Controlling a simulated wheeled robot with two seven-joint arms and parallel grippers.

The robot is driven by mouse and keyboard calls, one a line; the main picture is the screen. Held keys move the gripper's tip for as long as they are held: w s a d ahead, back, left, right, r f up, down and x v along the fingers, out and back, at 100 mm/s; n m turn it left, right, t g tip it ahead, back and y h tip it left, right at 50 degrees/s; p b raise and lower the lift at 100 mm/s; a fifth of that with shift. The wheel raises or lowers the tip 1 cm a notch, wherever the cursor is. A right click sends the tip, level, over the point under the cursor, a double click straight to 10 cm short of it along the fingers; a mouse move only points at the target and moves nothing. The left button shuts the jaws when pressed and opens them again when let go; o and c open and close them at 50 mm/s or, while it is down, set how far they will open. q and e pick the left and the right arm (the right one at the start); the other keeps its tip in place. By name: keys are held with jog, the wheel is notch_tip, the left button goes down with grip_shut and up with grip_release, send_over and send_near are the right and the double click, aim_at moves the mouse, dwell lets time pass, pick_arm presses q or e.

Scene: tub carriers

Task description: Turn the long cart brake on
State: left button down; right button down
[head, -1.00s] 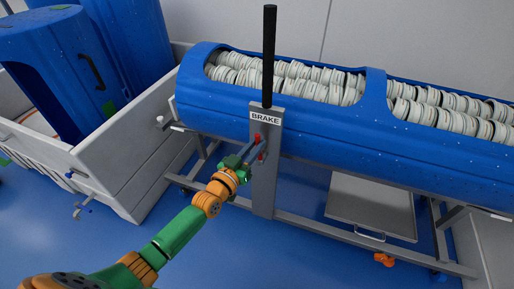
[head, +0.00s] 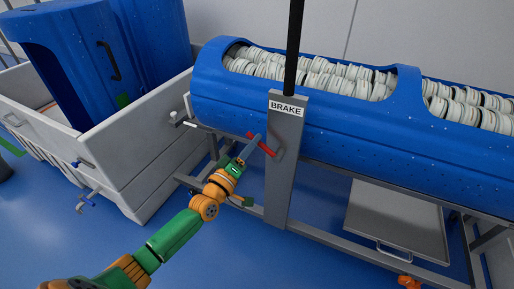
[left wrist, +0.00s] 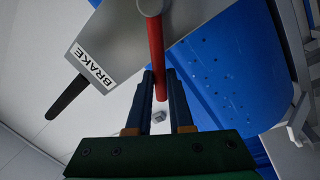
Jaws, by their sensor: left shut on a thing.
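The long cart's brake is a red lever (head: 262,145) on a grey post (head: 279,185) with a BRAKE label (head: 286,108). The lever slants up and to the left from its pivot on the post. My left gripper (head: 255,145) is shut on the red lever, left of the post. In the left wrist view, the red lever (left wrist: 156,45) runs from a round grey pivot (left wrist: 151,5) down between the two fingers (left wrist: 160,80). My right gripper is out of view.
A black upright bar (head: 294,45) rises from the post. The long cart carries a blue tub (head: 230,105) full of pale round pieces. A grey walled carrier (head: 150,135) with blue tubs stands at left. A grey panel (head: 395,220) hangs below the tub. Blue floor is open in front.

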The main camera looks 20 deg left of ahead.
pick_arm(q)
jog(key=shift+a+f+n+y+b, duration=0.2)
jog(key=shift+f+n+b, duration=0.3)
jog(key=shift+n, duration=0.3)
jog(key=shift+a+f+n+y+b, duration=0.2)
jog(key=shift+f+n+b, duration=0.25)
jog(key=shift+n, duration=0.35)
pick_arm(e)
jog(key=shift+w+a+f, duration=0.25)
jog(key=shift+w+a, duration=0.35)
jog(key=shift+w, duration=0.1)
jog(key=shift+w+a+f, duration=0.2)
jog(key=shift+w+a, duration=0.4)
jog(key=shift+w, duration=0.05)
pick_arm(q)
jog(key=c, duration=0.8)
grip_release()
